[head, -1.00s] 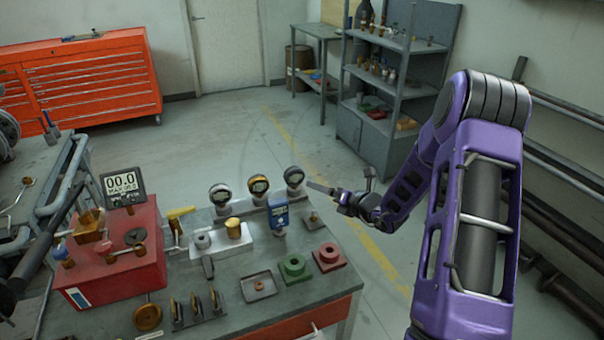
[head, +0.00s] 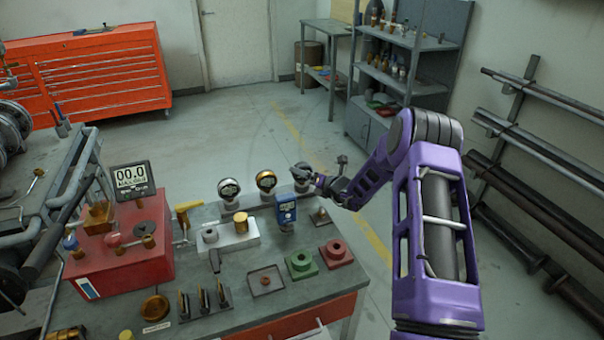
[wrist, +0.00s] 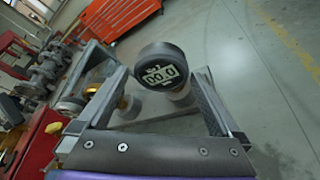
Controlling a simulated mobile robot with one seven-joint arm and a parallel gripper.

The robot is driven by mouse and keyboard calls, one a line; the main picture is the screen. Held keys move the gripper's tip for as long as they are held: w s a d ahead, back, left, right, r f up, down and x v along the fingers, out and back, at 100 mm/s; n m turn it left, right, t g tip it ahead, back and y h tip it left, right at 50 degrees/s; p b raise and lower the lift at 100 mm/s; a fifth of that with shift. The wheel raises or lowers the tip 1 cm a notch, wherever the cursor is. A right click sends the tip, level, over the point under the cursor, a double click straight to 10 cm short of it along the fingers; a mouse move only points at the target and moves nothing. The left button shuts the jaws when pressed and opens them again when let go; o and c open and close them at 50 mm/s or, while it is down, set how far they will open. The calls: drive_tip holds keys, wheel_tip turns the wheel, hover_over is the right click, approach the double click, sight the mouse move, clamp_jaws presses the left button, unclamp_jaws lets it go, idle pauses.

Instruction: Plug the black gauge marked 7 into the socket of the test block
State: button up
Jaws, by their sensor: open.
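A black round gauge (wrist: 160,68) with a digital face sits between the spread fingers of my gripper in the wrist view. In the head view it is the rightmost of three gauges (head: 301,172) at the back of the bench, partly covered by my gripper (head: 317,180). My gripper is open around it; I cannot tell whether a finger touches it. No 7 is readable. A red block (head: 125,245), apparently the test block, stands at the bench's left with a display (head: 131,177) reading 00.0 and several fittings on top. I cannot tell which is the socket.
A blue device (head: 286,207) stands just in front. A pale block (head: 228,234), green part (head: 302,263) and red part (head: 336,252) occupy the bench. Open floor lies beyond.

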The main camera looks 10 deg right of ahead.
drive_tip(key=shift+x, duration=1.7)
drive_tip(key=c, duration=1.4)
drive_tip(key=shift+r, duration=0.1)
